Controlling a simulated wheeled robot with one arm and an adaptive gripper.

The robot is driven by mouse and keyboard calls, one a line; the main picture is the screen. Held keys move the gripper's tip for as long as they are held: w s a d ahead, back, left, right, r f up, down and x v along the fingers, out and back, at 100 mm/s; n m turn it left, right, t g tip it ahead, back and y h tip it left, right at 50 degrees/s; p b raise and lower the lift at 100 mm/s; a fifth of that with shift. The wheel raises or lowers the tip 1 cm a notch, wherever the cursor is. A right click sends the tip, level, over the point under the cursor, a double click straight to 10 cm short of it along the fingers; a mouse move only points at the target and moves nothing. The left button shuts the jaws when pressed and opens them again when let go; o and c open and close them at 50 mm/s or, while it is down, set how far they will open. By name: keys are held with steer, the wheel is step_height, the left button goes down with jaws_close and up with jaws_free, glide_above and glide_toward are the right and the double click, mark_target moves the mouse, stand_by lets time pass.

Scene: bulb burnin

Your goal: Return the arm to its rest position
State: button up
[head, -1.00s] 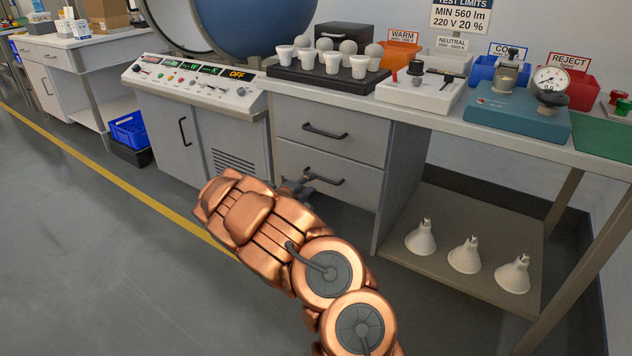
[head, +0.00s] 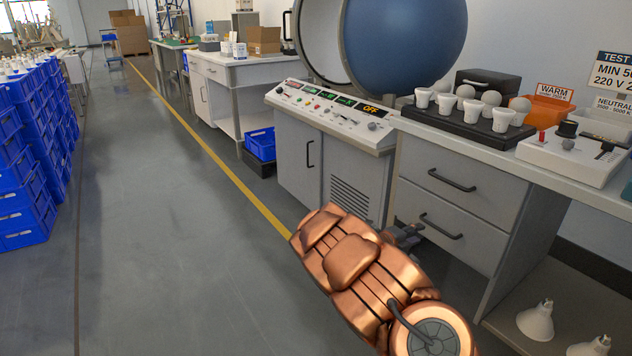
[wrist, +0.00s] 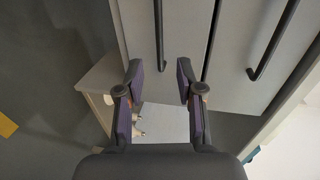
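My gripper (wrist: 163,95) shows in the wrist view with its two dark, purple-padded fingers apart and nothing between them. Behind the fingers are grey drawer fronts with dark bar handles (wrist: 208,40). In the head view my copper-coloured arm (head: 350,260) reaches up from the lower right. The dark gripper (head: 405,236) is partly hidden behind the arm, in front of the bench drawers, and its fingers cannot be made out there.
The bench (head: 455,185) with drawers stands close on the right. A control console (head: 330,115) and a blue sphere (head: 405,40) are behind. Stacked blue crates (head: 25,150) stand at left. Reflector bulbs (head: 536,320) sit on the lower shelf. Grey floor (head: 160,230) is open at left.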

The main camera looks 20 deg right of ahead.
steer(key=s+a+r+m+g+y+p, duration=0.1)
steer(key=s+a+r+m+g+p, duration=0.1)
steer(key=s+r+m+p, duration=0.6)
steer(key=s+a+r+m+g+y+p, duration=0.1)
steer(key=s+r+m+g+p, duration=0.15)
steer(key=s+r+m, duration=0.65)
steer(key=s+a+r+m+g+p, duration=0.25)
steer(key=r+p, duration=0.25)
steer(key=r, duration=0.8)
steer(key=s+a+r+m+y+p, duration=0.4)
steer(key=s+a+r+m+p, duration=0.1)
steer(key=a, duration=0.6)
steer(key=s+a+r+m+t+y+p, duration=0.1)
steer(key=s+a+r+m+y+p, duration=0.3)
steer(key=s+a+m+p, duration=0.3)
steer(key=s+a+r+m+t+y+p, duration=0.1)
steer(key=s+a+r+m+y+p, duration=0.4)
steer(key=a, duration=1.1)
steer(key=s+r+m+p, duration=0.2)
steer(key=s+p, duration=0.1)
steer(key=p, duration=0.1)
steer(key=shift+s+p, duration=0.3)
steer(key=shift+w, duration=0.1)
